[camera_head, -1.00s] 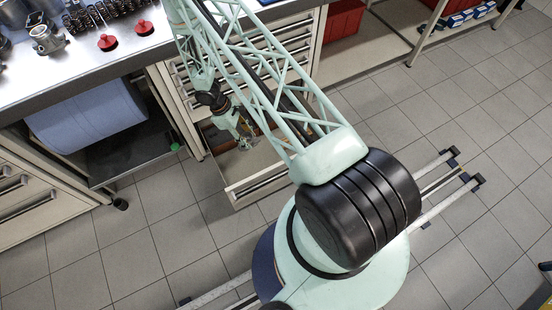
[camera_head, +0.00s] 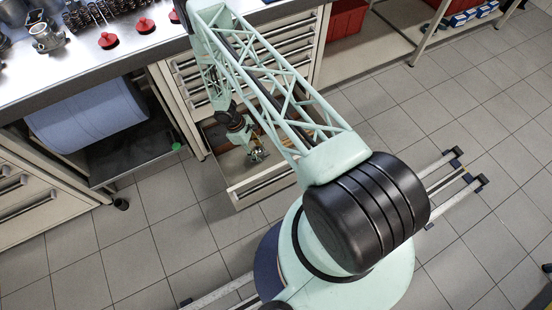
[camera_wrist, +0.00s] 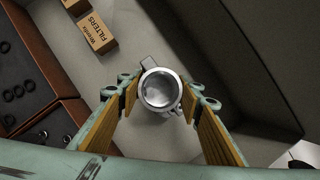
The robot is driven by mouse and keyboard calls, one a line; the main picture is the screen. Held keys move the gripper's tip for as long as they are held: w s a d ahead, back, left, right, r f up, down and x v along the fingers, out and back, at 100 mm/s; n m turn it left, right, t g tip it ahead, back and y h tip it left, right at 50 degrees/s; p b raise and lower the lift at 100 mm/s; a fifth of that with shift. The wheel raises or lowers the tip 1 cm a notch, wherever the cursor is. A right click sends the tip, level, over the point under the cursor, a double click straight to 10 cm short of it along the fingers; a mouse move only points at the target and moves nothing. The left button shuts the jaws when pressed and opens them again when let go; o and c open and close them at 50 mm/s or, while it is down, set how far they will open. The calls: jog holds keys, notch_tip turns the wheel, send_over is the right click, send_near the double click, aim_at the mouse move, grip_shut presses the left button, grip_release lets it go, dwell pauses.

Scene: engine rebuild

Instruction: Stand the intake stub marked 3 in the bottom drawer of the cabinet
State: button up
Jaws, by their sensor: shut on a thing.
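In the wrist view my gripper (camera_wrist: 160,112) is shut on a silvery metal intake stub (camera_wrist: 160,88), seen end-on with its round opening facing the camera. A small tab sticks out at its upper left. No number on it can be read. In the head view my gripper (camera_head: 257,154) is small and over the open bottom drawer (camera_head: 240,188) of the cabinet (camera_head: 192,85). The drawer's pale floor shows below the stub in the wrist view. I cannot tell whether the stub touches the floor.
In the wrist view a cardboard box marked FILTERS (camera_wrist: 91,32) lies at upper left. A brown tray (camera_wrist: 52,130) with dark rings lies at left. A dark drawer wall (camera_wrist: 235,60) rises at right. The bench (camera_head: 90,65) overhangs at left in the head view.

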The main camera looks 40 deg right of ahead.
jog(key=shift+f+b, duration=0.85)
jog(key=shift+f, duration=2.25)
jog(key=shift+f+b, duration=0.55)
jog(key=shift+f, duration=1.3)
jog(key=shift+f, duration=0.1)
jog(key=o, duration=0.6)
jog(key=shift+c, duration=0.2)
jog(key=o, duration=0.5)
jog(key=shift+c, duration=0.2)
